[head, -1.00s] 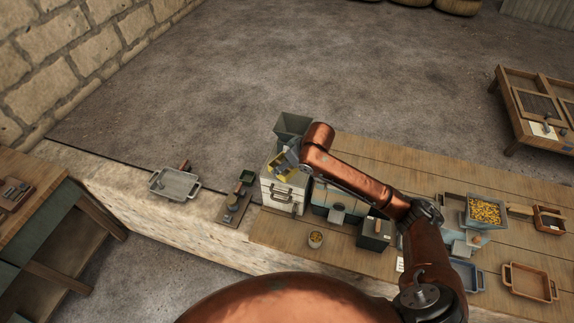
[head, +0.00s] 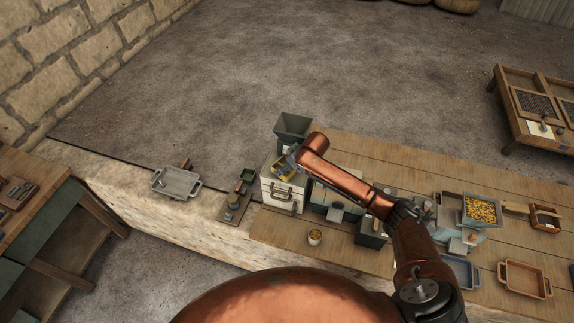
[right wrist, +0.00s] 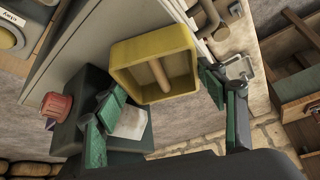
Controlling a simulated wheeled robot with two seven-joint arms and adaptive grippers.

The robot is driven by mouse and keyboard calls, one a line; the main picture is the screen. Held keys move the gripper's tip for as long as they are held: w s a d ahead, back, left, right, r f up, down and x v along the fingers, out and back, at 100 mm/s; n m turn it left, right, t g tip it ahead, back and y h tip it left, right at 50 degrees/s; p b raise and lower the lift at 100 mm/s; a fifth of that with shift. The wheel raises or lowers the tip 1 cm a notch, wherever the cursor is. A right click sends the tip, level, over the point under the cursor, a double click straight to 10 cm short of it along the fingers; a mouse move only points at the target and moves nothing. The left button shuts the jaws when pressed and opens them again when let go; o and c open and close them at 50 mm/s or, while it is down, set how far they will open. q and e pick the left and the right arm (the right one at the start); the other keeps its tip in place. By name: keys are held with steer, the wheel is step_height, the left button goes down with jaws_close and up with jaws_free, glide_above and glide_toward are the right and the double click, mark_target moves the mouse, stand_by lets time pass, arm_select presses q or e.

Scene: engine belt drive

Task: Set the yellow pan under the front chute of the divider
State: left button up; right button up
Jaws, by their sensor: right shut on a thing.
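The yellow pan (head: 283,173) is held by my right gripper (head: 290,160) in front of the dark grey hopper (head: 293,127). In the head view the arm hides part of the pan. In the right wrist view the pan (right wrist: 150,50) is a yellow square-sided tray with a tan bar inside, and the green fingers of my right gripper (right wrist: 163,88) stand on either side of it. The hopper looks like the top of the divider; its front chute is not clearly visible. My left gripper is not in view.
A white cabinet (head: 280,194) with handles stands below the pan. A grey tray (head: 176,184) sits on the stone ledge at left. A small cup (head: 315,237) is at the bench front. A bin of yellow pieces (head: 482,210) and a brown tray (head: 525,279) are at right.

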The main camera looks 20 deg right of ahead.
steer(key=shift+f, duration=0.15)
steer(key=o, duration=1)
steer(key=b+v, duration=0.1)
steer(key=v, duration=1.1)
